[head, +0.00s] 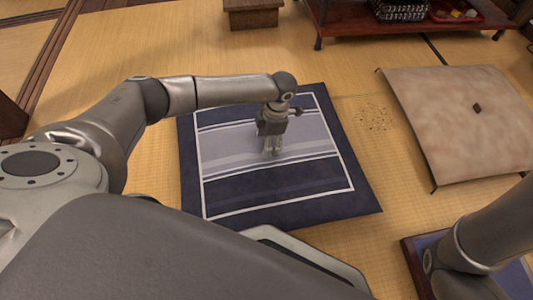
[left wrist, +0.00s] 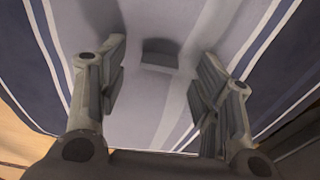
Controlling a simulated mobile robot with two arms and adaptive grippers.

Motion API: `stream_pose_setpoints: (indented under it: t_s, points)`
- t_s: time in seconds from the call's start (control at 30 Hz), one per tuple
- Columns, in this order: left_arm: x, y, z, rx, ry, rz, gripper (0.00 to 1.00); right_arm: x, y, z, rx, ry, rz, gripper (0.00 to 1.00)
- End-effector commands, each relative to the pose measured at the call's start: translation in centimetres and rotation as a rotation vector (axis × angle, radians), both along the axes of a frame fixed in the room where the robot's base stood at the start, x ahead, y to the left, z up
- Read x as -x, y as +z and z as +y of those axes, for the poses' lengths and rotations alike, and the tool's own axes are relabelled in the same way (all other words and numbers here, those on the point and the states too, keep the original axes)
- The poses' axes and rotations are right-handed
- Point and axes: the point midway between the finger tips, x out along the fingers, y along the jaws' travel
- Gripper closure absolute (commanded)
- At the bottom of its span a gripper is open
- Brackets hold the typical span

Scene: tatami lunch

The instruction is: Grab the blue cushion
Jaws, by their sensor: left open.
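The blue cushion (head: 330,198) lies flat on the tatami floor in the middle of the head view, with navy borders, pale grey-blue bands and white lines. My left gripper (head: 272,150) points down over the pale middle of the cushion. In the left wrist view the cushion (left wrist: 165,25) fills most of the picture, and my left gripper (left wrist: 155,95) is open with its fingers wide apart. A small dark tuft or patch (left wrist: 160,54) on the cushion shows between the fingers. I cannot tell whether the fingertips touch the cloth. My right gripper is not in view.
A beige cushion (head: 455,125) lies to the right, with dark crumbs (head: 376,118) on the tatami beside it. A low red-brown table (head: 365,22) with a red tray (head: 455,12) stands at the back. A small wooden stool (head: 252,14) is left of it. Bare tatami lies between them.

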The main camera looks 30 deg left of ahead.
Motion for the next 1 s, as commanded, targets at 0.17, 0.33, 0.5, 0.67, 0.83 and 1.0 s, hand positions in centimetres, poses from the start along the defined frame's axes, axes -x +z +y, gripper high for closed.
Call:
stream_pose_setpoints:
  t_s: [0.17,0.33,0.5,0.67,0.83,1.0]
  points:
    - [0.21,-1.56,0.26,-0.001,0.001,0.001,0.41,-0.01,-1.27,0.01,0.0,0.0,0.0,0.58]
    - [0.21,-1.42,0.28,-0.001,0.001,0.001,0.41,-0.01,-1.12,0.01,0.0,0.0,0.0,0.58]
    - [0.22,-1.42,0.28,-0.002,0.001,0.001,0.56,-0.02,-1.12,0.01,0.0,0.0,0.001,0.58]
    - [0.22,-1.43,0.28,-0.001,0.001,0.002,0.77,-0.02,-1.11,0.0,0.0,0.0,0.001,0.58]
    - [0.22,-1.43,0.28,-0.001,0.001,0.002,0.99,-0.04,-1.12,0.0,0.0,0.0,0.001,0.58]
    - [0.23,-1.43,0.27,-0.001,0.001,0.002,1.0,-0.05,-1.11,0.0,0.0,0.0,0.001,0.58]
